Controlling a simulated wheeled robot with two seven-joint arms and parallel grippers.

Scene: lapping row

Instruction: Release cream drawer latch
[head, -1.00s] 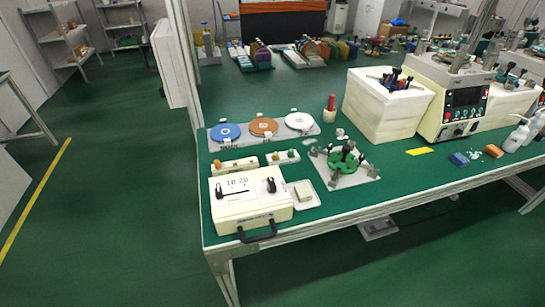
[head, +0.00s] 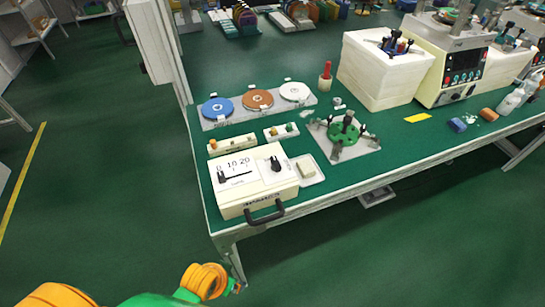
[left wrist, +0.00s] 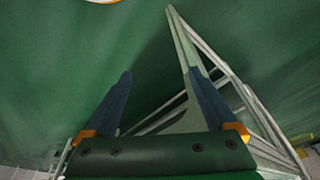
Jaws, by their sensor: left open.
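The cream drawer box (head: 252,182) stands at the table's front left corner in the head view. It has a white top panel with a scale marked 10 and 20, a black lever (head: 235,176) and a black knob (head: 275,164). A black handle (head: 266,213) is on its front face. Which part is the latch, I cannot tell for sure. My left arm comes in at the bottom left, below and in front of the table. In the left wrist view my left gripper (left wrist: 161,88) is open and empty, with its two dark blue fingers apart. My right gripper is not in view.
A small white tray with a beige block (head: 306,169) sits just right of the box. Polishing discs (head: 257,99), small cream racks (head: 232,145) and a green fixture (head: 345,133) stand behind. The table's front edge and leg (head: 230,258) are near my left arm.

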